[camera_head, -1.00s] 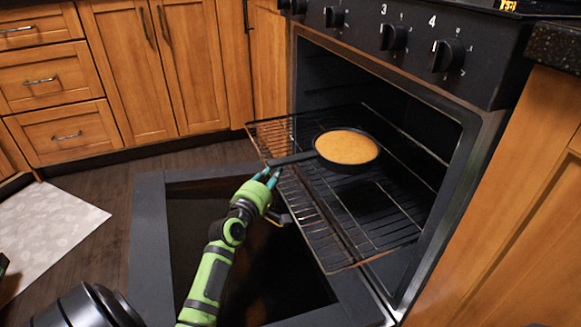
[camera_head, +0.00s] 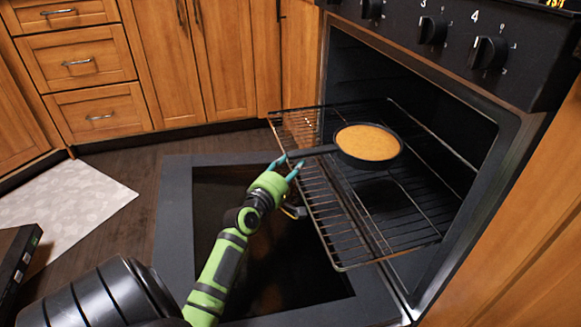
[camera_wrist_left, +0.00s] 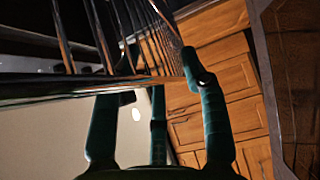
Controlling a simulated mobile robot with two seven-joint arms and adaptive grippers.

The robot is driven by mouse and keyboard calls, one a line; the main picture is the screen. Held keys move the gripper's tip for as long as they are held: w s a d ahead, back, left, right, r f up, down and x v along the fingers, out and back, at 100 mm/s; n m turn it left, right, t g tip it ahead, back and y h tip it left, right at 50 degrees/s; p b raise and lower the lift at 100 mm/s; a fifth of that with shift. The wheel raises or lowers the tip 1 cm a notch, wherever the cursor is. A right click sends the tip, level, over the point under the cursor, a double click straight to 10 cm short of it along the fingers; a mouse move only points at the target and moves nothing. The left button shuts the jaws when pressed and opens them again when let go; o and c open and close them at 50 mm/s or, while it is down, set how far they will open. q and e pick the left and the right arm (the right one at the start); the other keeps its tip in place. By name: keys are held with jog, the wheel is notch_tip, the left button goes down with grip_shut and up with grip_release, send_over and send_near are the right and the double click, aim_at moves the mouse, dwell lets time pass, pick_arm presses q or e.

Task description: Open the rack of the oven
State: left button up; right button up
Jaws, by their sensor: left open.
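The oven rack (camera_head: 345,225) is a dark wire grid that sticks out of the open oven (camera_head: 455,130) over the lowered door (camera_head: 175,240). A dark pan with an orange-brown filling (camera_head: 368,142) sits on the rack, its handle pointing left over the rack's front edge. My left gripper (camera_head: 288,166) is open at the rack's front edge, close to the pan handle. In the left wrist view the rack's bars (camera_wrist_left: 60,88) run between and above the teal fingers (camera_wrist_left: 160,85); whether they touch cannot be told. My right gripper is not in view.
Wooden cabinets and drawers (camera_head: 100,112) stand behind and to the left. A pale mat (camera_head: 75,210) lies on the dark floor. The lowered oven door takes up the floor space in front of the oven.

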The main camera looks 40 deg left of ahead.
pick_arm(q)
jog(key=shift+s, duration=0.1)
jog(key=v, duration=1.2)
jog(key=shift+f, duration=0.1)
